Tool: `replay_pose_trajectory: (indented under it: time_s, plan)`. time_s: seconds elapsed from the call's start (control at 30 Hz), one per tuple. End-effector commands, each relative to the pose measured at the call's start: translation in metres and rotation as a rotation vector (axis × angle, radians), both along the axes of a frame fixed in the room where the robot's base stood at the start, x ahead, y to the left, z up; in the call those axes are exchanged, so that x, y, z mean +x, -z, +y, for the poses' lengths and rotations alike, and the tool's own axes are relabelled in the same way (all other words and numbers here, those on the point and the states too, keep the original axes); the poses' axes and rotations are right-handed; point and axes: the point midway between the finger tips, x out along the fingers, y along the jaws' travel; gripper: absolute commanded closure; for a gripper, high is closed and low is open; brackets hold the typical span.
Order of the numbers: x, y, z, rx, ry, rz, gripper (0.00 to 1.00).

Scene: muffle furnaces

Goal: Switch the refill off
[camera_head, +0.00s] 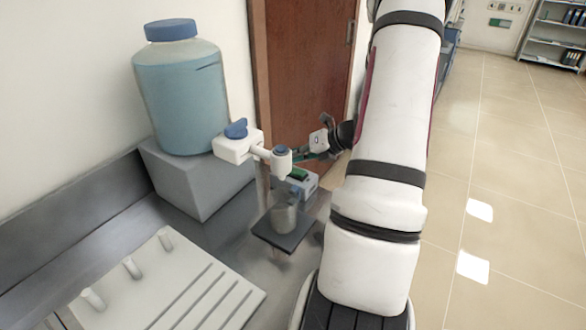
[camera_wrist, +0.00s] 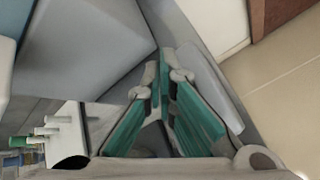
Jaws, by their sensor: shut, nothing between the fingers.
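A large tank of bluish liquid (camera_head: 183,95) with a blue lid stands on a grey block (camera_head: 190,180) in the head view. Its white tap (camera_head: 236,149) has a blue knob (camera_head: 236,128) on top and a spout (camera_head: 281,160) reaching right. A metal beaker (camera_head: 284,216) stands below the spout on a dark plate (camera_head: 285,243). My gripper (camera_head: 306,157) is just right of the spout, partly hidden by my arm; contact cannot be told. In the wrist view my gripper (camera_wrist: 163,58) has its green-padded fingers together and empty.
A white board with pegs (camera_head: 165,290) lies on the metal counter at front left. A brown door (camera_head: 305,75) is behind, and open tiled floor (camera_head: 510,200) lies right.

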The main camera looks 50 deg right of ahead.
Motion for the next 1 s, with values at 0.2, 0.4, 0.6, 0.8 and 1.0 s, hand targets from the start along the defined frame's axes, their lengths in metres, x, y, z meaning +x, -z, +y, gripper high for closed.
replay_pose_trajectory:
  time_s: [0.2, 0.4, 0.6, 0.8, 1.0]
  plan:
    - [-0.004, -0.022, 0.0, -0.002, -0.002, 0.0, 1.0]
    - [-0.007, -0.04, 0.0, -0.002, -0.001, 0.0, 1.0]
    - [-0.007, -0.046, -0.001, -0.001, 0.0, 0.0, 1.0]
    - [-0.007, -0.045, -0.001, -0.001, -0.001, 0.0, 1.0]
    - [-0.007, -0.045, -0.001, -0.001, -0.001, 0.0, 1.0]
